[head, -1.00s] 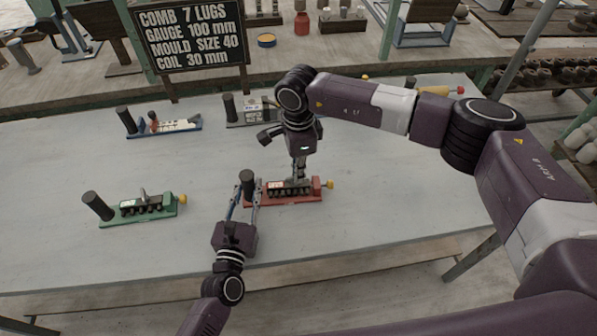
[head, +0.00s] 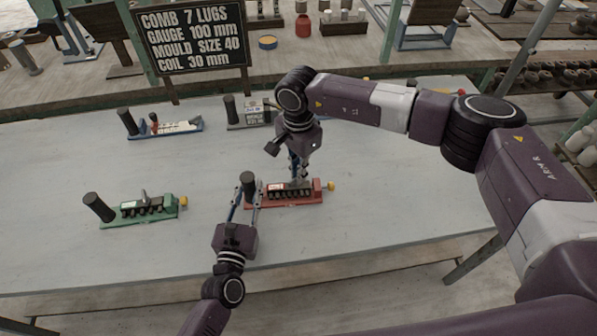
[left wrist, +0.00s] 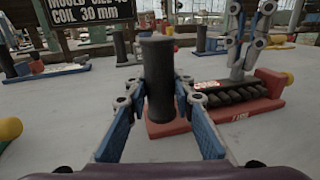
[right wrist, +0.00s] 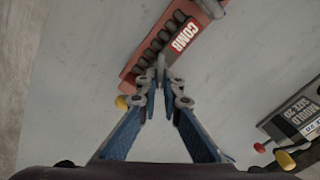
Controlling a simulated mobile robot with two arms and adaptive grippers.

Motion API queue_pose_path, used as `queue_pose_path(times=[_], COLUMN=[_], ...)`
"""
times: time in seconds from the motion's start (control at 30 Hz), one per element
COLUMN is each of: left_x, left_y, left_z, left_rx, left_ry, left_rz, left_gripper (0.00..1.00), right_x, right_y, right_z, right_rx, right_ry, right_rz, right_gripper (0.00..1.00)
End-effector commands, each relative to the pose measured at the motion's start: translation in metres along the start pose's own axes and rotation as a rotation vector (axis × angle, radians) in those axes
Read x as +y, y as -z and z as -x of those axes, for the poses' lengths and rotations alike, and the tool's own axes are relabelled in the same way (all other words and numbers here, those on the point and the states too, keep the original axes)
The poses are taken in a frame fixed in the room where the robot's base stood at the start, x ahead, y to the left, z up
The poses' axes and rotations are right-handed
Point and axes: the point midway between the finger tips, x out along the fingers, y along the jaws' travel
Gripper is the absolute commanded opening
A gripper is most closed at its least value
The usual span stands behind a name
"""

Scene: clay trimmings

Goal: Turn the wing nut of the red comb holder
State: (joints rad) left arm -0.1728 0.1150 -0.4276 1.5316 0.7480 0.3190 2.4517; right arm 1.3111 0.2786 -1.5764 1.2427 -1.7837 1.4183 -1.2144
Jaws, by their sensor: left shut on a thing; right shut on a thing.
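The red comb holder (head: 290,194) lies near the middle of the table, with a black comb in it and a yellow knob (head: 331,186) at its right end. Its upright black handle (left wrist: 158,85) stands at its left end. My left gripper (head: 247,192) is shut around that handle. My right gripper (head: 300,182) points down over the holder and is shut on the small grey wing nut (right wrist: 160,68) at the comb's edge. The fingertips hide most of the nut. The holder's label (right wrist: 187,36) reads COMB in the right wrist view.
A green holder (head: 140,210) lies to the left, a blue one (head: 165,127) behind it, and a grey mould holder (head: 248,115) at the back. A sign board (head: 190,35) stands behind the table. The table front right is clear.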

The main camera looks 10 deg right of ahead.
Motion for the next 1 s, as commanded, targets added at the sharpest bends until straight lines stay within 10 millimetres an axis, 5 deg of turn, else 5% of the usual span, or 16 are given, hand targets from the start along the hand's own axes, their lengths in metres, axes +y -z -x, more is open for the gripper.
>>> queue_pose_path(times=[0.27, 0.43, 0.73, 1.0], left_x=[0.001, 0.001, 0.001, 0.000], left_y=[0.002, 0.002, 0.001, 0.001], left_z=[0.001, 0.001, 0.001, 0.000], left_rx=[0.003, 0.003, 0.003, 0.002], left_ry=[-0.001, -0.001, 0.000, 0.000], left_rz=[-0.001, -0.001, -0.001, -0.001], left_gripper=[0.00, 0.00, 0.00, 0.00], right_x=[0.000, 0.000, 0.000, -0.001], right_y=[0.001, 0.001, 0.000, 0.001], right_z=[0.001, 0.001, 0.002, 0.041], right_rx=[0.003, 0.002, 0.001, 0.002], right_ry=[0.000, 0.000, 0.000, 0.005], right_rz=[0.000, 0.000, 0.000, 0.001], right_gripper=[0.00, 0.24, 0.24, 0.24])
